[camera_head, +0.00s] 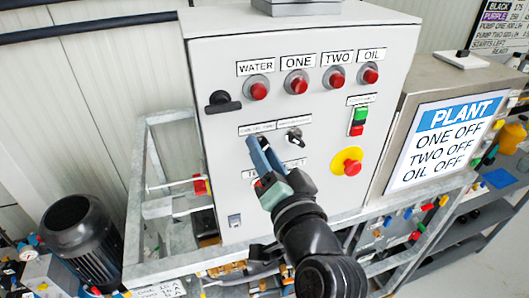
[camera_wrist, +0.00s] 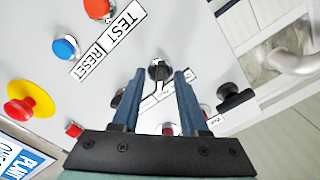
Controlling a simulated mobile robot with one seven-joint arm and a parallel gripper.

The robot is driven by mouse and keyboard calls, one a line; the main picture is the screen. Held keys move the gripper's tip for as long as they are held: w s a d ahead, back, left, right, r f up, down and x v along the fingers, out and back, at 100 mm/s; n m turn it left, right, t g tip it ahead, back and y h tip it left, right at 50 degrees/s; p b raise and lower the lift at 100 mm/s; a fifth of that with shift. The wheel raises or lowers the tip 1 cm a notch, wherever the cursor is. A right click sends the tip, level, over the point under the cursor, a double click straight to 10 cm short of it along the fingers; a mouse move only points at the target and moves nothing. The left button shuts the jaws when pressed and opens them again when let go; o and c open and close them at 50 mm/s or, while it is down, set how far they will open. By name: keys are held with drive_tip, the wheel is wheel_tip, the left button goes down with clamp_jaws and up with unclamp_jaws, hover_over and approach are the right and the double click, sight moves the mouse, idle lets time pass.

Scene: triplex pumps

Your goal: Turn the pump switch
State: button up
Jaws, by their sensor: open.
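The grey control panel (camera_head: 229,120) carries two small rotary switches in its middle. The right switch (camera_head: 294,135) shows in the head view, under a small label too blurred to read. The left one is hidden there behind my gripper (camera_head: 259,146). In the wrist view a dark switch knob (camera_wrist: 159,69) lies between the two blue fingertips of my gripper (camera_wrist: 161,76). The fingers are open, with a gap on each side of the knob; I cannot tell whether they touch it. I cannot tell from the labels which switch is the pump switch.
Red lamps (camera_head: 299,84) line the panel's top. A black handle (camera_head: 221,102) sticks out at left. A yellow-ringed red stop button (camera_head: 351,167) and red-green buttons (camera_head: 358,121) are at right. A PLANT sign (camera_head: 447,136) stands beside the panel. A metal frame (camera_head: 137,200) surrounds its base.

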drive_tip(key=b+v, duration=0.4)
drive_tip(key=v, duration=0.9)
drive_tip(key=shift+b, duration=0.35)
wheel_tip(320, 180, up, 15)
drive_tip(key=w+a+n+t+h, duration=0.1)
drive_tip(key=w+n+t+h, duration=0.2)
drive_tip(key=t, duration=0.2)
drive_tip(key=s+a+r+n+t+h, duration=0.1)
drive_tip(key=s+r+t, duration=0.1)
drive_tip(key=r, duration=0.5)
drive_tip(key=s+a+r+n+t+h, duration=0.1)
drive_tip(key=s+a+r+t, duration=0.1)
drive_tip(key=r, duration=0.4)
drive_tip(key=shift+s+r+t+h, duration=0.35)
drive_tip(key=shift+s+t, duration=0.25)
drive_tip(key=shift+s, duration=0.2)
